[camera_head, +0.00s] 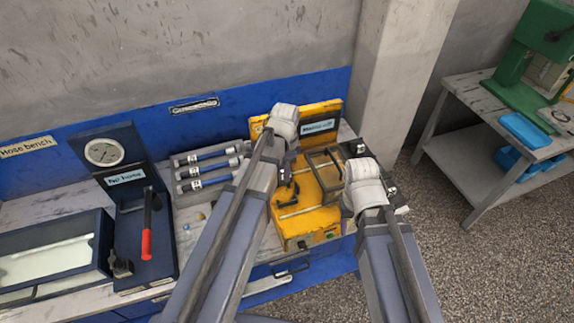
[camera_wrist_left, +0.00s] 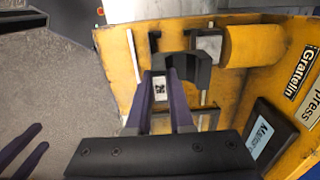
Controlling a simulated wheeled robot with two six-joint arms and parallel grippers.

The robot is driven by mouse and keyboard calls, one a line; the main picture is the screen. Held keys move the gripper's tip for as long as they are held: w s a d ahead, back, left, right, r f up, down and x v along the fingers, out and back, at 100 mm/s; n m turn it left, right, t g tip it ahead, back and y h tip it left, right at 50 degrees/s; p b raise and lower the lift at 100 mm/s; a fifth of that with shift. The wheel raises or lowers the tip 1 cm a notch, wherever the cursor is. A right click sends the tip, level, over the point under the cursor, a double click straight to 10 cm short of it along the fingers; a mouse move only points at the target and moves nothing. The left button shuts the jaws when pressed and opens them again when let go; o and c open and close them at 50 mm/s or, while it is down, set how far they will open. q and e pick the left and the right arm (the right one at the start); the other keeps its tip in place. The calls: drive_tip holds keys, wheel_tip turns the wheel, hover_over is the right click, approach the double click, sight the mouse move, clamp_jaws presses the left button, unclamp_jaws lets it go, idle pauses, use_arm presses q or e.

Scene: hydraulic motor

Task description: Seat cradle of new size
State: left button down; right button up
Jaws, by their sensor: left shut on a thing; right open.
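The yellow crimping press (camera_head: 306,228) stands at the right end of the bench, with two pale rails and a framed guard. My left gripper (camera_head: 289,174) is over its left part. In the left wrist view, my left gripper (camera_wrist_left: 172,98) is shut on a dark U-shaped cradle (camera_wrist_left: 201,70) over the press bed. The cradle is close to the grey ram face (camera_wrist_left: 209,44); I cannot tell whether they touch. My right gripper (camera_head: 358,150) is by the press's right side, open, its fingertips mostly hidden by its own wrist.
Several hoses (camera_head: 205,168) lie on a grey rack left of the press. A separate table (camera_head: 475,92) with a green machine stands at right.

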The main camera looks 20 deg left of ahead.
use_arm(q)
drive_tip(key=shift+w+f+b, duration=0.15)
drive_tip(key=shift+f+b, duration=0.85)
drive_tip(key=shift+f, duration=0.1)
drive_tip(key=b, duration=0.6)
hover_over(286, 201)
wheel_tip(286, 201, down, 6)
drive_tip(key=shift+r, duration=0.1)
drive_tip(key=shift+f+b, duration=1.45)
drive_tip(key=shift+f, duration=0.1)
drive_tip(key=c, duration=0.7)
unclamp_jaws()
drive_tip(key=shift+r, duration=0.1)
drive_tip(key=shift+r, duration=0.1)
wheel_tip(286, 201, up, 8)
drive_tip(key=p, duration=0.8)
drive_tip(key=shift+f, duration=0.2)
